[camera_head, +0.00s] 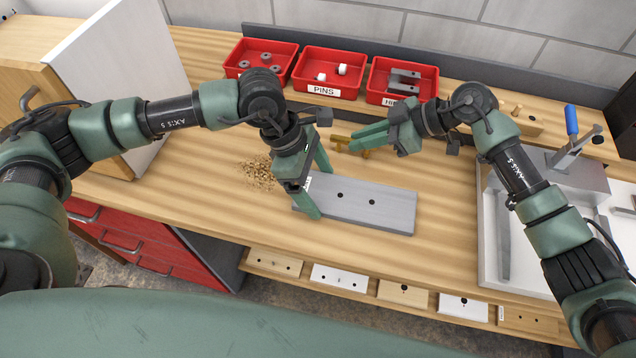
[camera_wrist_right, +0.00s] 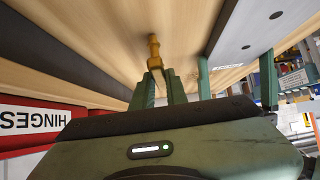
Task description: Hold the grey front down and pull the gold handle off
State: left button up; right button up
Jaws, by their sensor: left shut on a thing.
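The grey front (camera_head: 385,207) lies flat on the wooden bench in the middle of the head view. Two dark holes show in its bare upper face, and no handle is on it. My left gripper (camera_head: 323,193) is shut across the front's left end, one finger on each long side. The gold handle (camera_head: 338,140) lies on the bench behind the front, apart from it. My right gripper (camera_head: 358,140) is at the handle with its fingers apart. In the right wrist view the handle (camera_wrist_right: 154,50) shows at and between the fingertips, which partly hide it.
Red bins of parts, one labelled PINS (camera_head: 323,88), stand along the back. A pile of wood chips (camera_head: 258,172) lies left of the front. A white tray (camera_head: 490,255) with a blue-handled clamp (camera_head: 572,125) is at the right. Bench in front of the grey front is clear.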

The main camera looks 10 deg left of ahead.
jog(key=o, duration=0.5)
jog(key=v, duration=1.2)
pick_arm(q)
jog(key=o, duration=1.5)
jog(key=v, duration=1.2)
jog(key=shift+r, duration=0.1)
pick_arm(e)
jog(key=shift+r, duration=0.1)
